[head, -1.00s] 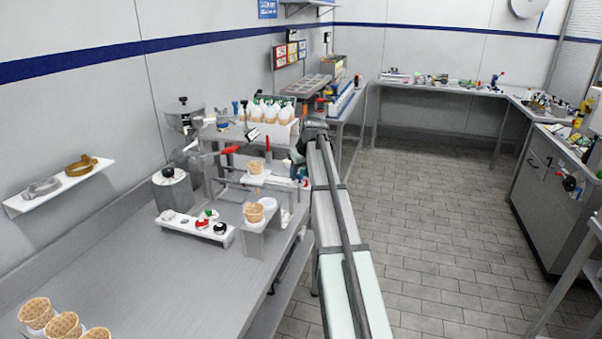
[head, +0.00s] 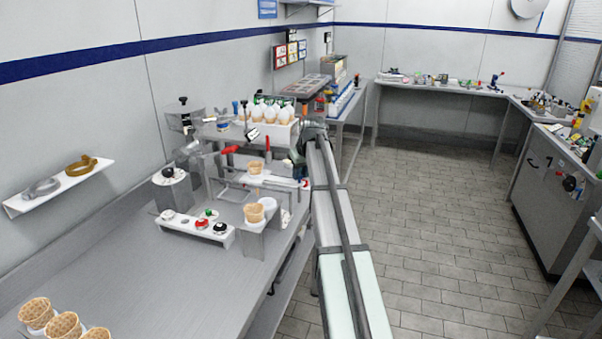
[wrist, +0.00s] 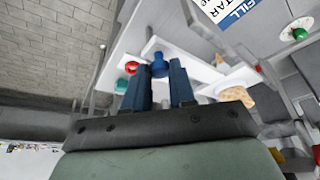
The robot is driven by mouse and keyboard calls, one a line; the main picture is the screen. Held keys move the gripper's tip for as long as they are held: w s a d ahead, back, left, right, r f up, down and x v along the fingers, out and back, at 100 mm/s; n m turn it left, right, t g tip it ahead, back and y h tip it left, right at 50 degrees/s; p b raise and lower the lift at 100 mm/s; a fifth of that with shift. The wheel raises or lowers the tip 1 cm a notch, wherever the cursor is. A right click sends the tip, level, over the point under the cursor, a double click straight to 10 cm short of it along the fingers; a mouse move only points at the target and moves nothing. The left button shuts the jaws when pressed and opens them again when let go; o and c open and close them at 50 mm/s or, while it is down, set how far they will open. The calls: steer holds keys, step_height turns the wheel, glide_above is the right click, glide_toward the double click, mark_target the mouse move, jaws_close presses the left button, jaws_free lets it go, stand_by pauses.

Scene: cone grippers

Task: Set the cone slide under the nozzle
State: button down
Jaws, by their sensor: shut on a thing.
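My gripper (wrist: 162,72) has its two blue fingers shut around a blue knob (wrist: 158,62) at the edge of a white plate, which looks like the cone slide (wrist: 190,68). A waffle cone (wrist: 238,95) stands toward the right of that plate in the wrist view. In the head view a cone (head: 256,168) stands on the raised rail stand, left of my gripper (head: 296,160), whose fingertips are hard to make out. The nozzle cannot be told apart clearly in either view.
A second cone (head: 253,213) sits in a low white stand in front. A button panel (head: 195,225) is at its left. Filled cones (head: 272,112) stand in a rack behind. More cones (head: 65,325) are at the near left. The front bench (head: 170,285) is mostly clear.

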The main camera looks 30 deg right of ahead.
mark_target(277, 177)
steer(key=w+a, duration=0.5)
steer(key=shift+w+a, duration=0.4)
steer(key=c, duration=0.9)
jaws_free()
steer(key=shift+c, duration=0.2)
steer(key=shift+s, duration=0.1)
steer(key=v, duration=1.3)
steer(key=shift+s+r, duration=0.15)
steer(key=shift+r, duration=0.2)
